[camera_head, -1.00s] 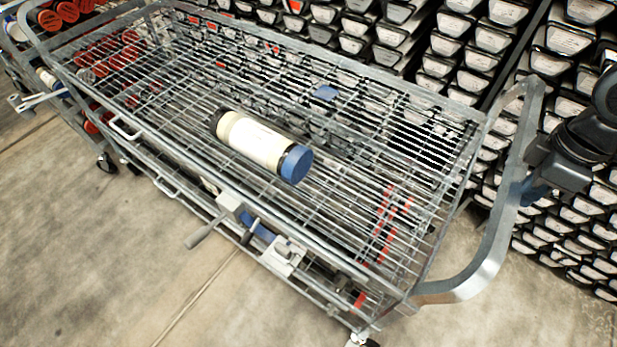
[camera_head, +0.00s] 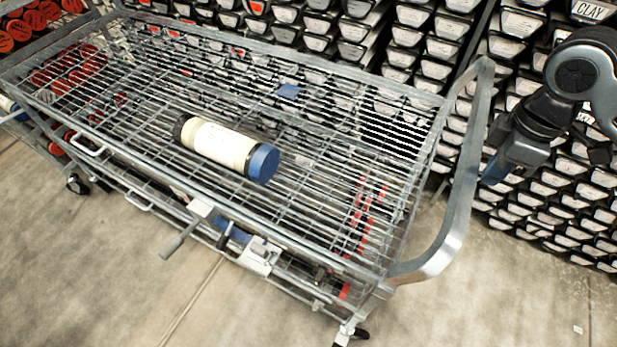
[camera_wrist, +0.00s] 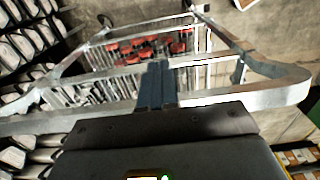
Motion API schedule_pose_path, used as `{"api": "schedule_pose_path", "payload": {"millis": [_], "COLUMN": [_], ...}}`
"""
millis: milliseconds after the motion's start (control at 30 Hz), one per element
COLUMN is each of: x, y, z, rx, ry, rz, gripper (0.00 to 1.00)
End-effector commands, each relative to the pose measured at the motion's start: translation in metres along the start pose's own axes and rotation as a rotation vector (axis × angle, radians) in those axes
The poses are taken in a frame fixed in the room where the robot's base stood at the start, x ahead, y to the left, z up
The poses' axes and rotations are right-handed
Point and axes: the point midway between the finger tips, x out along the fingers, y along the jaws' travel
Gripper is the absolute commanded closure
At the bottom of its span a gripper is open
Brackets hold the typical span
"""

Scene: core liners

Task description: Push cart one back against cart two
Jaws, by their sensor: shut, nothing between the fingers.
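The near cart (camera_head: 462,225), seemingly cart one, is a grey wire-basket trolley with a bent tubular handle at its right end. A cream tube with a blue cap (camera_head: 222,146) lies in its basket. A second cart (camera_head: 52,128), seemingly cart two, stands past its far left end and holds red-capped tubes. The near cart partly hides it, and I cannot tell whether they touch. My gripper (camera_head: 494,172) is shut and empty beside the handle; contact is unclear. In the wrist view my shut fingers (camera_wrist: 158,85) point at the handle's crossbar (camera_wrist: 110,112).
A rack of stacked trays with white labels (camera_head: 440,50) runs along the cart's far side and behind my arm. A clamp-like fitting (camera_head: 260,255) hangs on the cart's near side. Bare concrete floor (camera_head: 90,265) lies open in front.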

Motion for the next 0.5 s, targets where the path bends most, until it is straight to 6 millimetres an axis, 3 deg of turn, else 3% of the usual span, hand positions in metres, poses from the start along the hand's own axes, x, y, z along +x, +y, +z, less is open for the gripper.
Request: {"api": "schedule_pose_path", "payload": {"millis": [500], "x": [-0.041], "y": [0.000], "z": [0.000], "rx": [-0.001], "ry": [-0.001], "rz": [0.001], "gripper": [1.00]}}
